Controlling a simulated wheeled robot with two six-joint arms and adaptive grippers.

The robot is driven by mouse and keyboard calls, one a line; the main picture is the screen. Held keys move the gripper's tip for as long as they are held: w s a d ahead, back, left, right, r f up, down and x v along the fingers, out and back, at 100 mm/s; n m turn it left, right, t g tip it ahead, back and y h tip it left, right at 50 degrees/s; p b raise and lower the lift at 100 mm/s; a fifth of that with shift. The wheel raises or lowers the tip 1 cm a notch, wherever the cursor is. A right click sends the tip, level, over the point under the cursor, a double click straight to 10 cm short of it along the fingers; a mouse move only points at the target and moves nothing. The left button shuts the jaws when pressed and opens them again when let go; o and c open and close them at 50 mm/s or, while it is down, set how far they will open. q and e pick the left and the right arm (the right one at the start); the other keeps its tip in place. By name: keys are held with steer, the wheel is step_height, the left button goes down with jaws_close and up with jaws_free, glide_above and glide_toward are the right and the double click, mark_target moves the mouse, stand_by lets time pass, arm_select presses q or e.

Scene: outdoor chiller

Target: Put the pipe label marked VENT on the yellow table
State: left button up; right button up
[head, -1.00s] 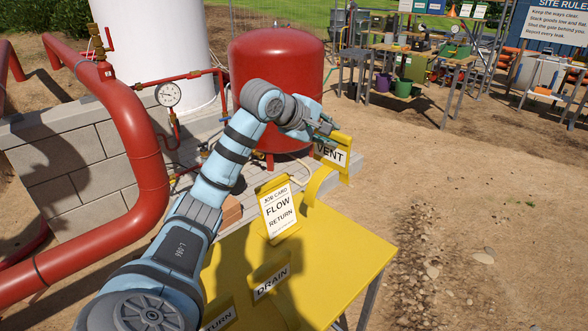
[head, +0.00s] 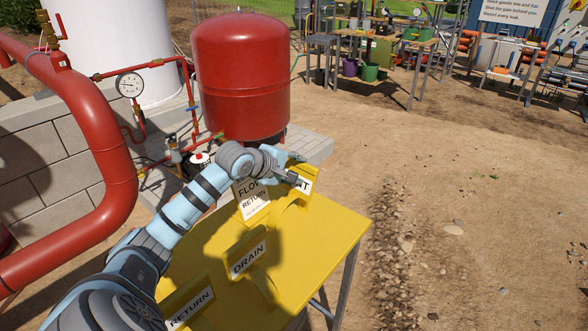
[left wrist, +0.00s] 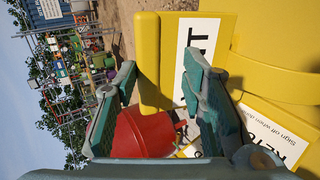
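The VENT pipe label (head: 308,181) is a yellow piece with a white plate and a curved saddle, over the far end of the yellow table (head: 325,230). Fingers cover most of its word. In the left wrist view the label's yellow edge (left wrist: 148,60) lies between the fingers (left wrist: 160,85). Whether its base touches the table cannot be told. The DRAIN label (head: 247,260) and RETURN label (head: 190,309) lie on the table's nearer part. My right gripper is out of view.
A red tank (head: 240,80) is behind the table. Red pipes (head: 105,150) run at left. The table's right side is bare.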

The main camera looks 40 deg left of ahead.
arm_select(q)
steer(key=shift+o, duration=1)
steer(key=shift+w+a+f, duration=0.15)
steer(key=shift+w+f, duration=0.05)
steer(key=shift+f, duration=0.3)
steer(key=shift+w+a+f, duration=0.1)
steer(key=shift+w+f, duration=0.05)
steer(key=shift+w, duration=0.05)
steer(key=shift+s+r, duration=0.2)
steer(key=shift+w, duration=0.1)
